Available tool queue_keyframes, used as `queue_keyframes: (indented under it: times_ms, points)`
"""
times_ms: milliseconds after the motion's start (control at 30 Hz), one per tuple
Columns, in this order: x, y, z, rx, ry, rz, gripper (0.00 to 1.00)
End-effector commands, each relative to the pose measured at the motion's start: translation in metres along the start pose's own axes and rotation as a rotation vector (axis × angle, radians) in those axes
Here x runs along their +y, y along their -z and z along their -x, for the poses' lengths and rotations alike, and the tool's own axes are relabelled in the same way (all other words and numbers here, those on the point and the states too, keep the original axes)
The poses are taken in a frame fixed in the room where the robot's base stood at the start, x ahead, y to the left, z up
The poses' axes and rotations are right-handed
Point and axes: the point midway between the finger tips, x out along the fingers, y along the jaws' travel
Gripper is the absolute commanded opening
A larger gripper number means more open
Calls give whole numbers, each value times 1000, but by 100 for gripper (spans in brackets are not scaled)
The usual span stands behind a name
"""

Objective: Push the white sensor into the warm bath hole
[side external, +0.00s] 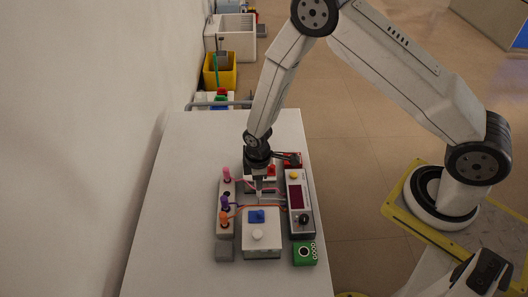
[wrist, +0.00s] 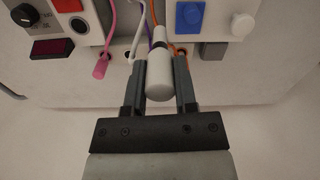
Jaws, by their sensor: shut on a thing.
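My gripper (wrist: 159,64) is shut on the white sensor (wrist: 159,84), a pale cylinder with a dark band, held between its two fingers. In the side view my gripper (side external: 258,184) points down over the middle of the cluster of devices. The sensor is hard to make out there. A white box with a red square (side external: 271,170) stands behind and beside my gripper. A white box with a blue square (side external: 257,216) and a white knob (side external: 257,235) stands in front. My gripper partly hides the red-marked box, and I cannot clearly make out the warm bath hole.
A block on the left holds pink (side external: 227,174), purple (side external: 225,201) and orange (side external: 223,217) plugs with cables. A panel with a dark red display (side external: 297,198) and a green box (side external: 304,253) stand on the right. The front of the white table (side external: 180,265) is clear.

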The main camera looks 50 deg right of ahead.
Motion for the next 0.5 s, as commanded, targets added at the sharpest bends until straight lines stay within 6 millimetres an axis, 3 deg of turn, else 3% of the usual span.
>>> queue_keyframes:
  times_ms: [500]
  points:
    - [19,0,2,0,0,-371,0]
